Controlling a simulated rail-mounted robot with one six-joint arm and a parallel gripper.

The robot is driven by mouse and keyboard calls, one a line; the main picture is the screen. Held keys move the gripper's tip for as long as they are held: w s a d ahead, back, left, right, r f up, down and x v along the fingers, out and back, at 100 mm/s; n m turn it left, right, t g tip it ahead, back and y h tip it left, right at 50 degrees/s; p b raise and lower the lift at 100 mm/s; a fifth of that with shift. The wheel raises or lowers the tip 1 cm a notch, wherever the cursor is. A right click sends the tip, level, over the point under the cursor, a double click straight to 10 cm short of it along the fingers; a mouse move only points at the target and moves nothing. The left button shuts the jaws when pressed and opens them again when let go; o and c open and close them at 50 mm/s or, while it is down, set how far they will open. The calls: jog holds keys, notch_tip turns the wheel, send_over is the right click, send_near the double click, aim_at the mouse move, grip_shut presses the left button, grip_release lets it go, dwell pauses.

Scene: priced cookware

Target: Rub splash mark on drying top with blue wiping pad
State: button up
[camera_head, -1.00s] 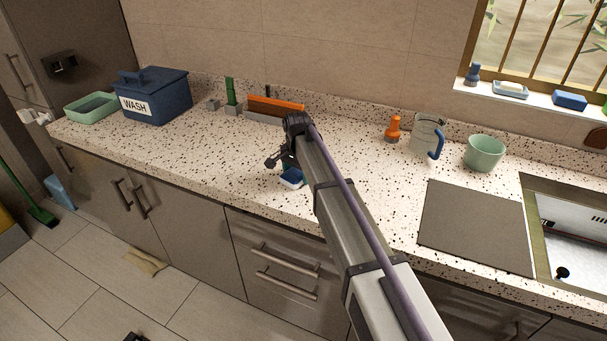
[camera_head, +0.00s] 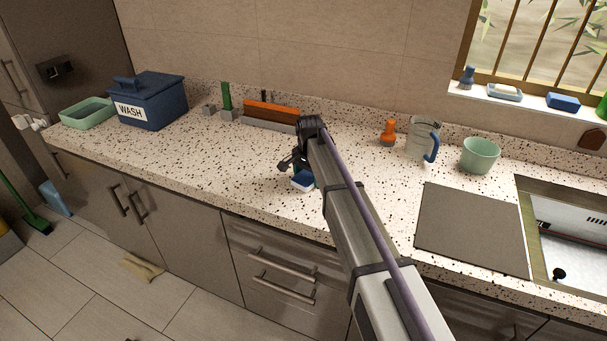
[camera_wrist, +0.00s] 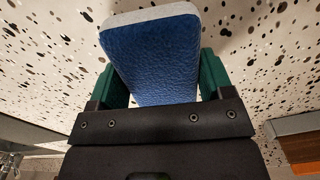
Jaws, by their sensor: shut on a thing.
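The blue wiping pad (camera_head: 302,184), with a pale layer along one side, is held in my gripper (camera_head: 304,174) near the front edge of the speckled counter. In the wrist view the pad's blue face (camera_wrist: 155,60) shows between the two green fingers of my gripper (camera_wrist: 158,80), which are shut on it. The head view does not make clear whether the pad touches the counter. A flat grey panel (camera_head: 470,230), possibly the drying top, lies on the counter beside the sink, right of my arm. I see no clear splash mark; my arm hides part of the counter.
A blue WASH box (camera_head: 150,103) and green tray (camera_head: 88,113) stand at the left. An orange-topped item (camera_head: 270,113) is behind my gripper. An orange bottle (camera_head: 388,133), clear jug (camera_head: 422,138) and green cup (camera_head: 480,155) stand at the back right, near the sink (camera_head: 570,240).

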jog(key=shift+s+d, duration=0.4)
jog(key=shift+d, duration=0.45)
jog(key=shift+s+d, duration=0.35)
jog(key=shift+d, duration=0.45)
jog(key=shift+r, duration=0.15)
jog(key=shift+w+a+f, duration=0.1)
jog(key=shift+w+a, duration=0.25)
jog(key=shift+a, duration=0.35)
jog(key=shift+w+a+f, duration=0.1)
jog(key=shift+w+a, duration=0.2)
jog(key=shift+a, duration=0.35)
jog(key=shift+w+a, duration=0.25)
jog(key=shift+a, duration=0.45)
jog(key=shift+w+a, duration=0.3)
jog(key=shift+a, duration=0.45)
jog(key=shift+w+a, duration=0.25)
jog(key=shift+a, duration=0.45)
jog(key=shift+r, duration=0.1)
notch_tip(320, 180, up, 6)
jog(key=p, duration=0.6)
jog(key=shift+d, duration=0.1)
